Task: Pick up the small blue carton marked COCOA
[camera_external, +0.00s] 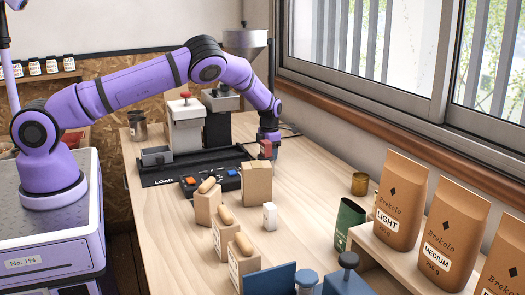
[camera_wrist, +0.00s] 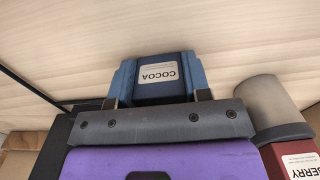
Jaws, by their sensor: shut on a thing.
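The small blue carton marked COCOA (camera_wrist: 158,75) is between the two fingers of my gripper (camera_wrist: 158,97) in the wrist view. The fingers press on its two sides, and its label reads upside down there. Pale wood shows behind it; I cannot tell whether it touches the table. In the external view my gripper (camera_external: 268,136) points down over the far part of the table, beyond the brown bags. The blue carton is mostly hidden there.
A red carton with a label ending in BERRY (camera_wrist: 292,160) and a grey cylinder (camera_wrist: 268,106) are close to my gripper's right in the wrist view. A white carton (camera_external: 269,216), brown bags (camera_external: 257,185) and a black loading station (camera_external: 165,175) stand nearer on the table (camera_external: 310,200).

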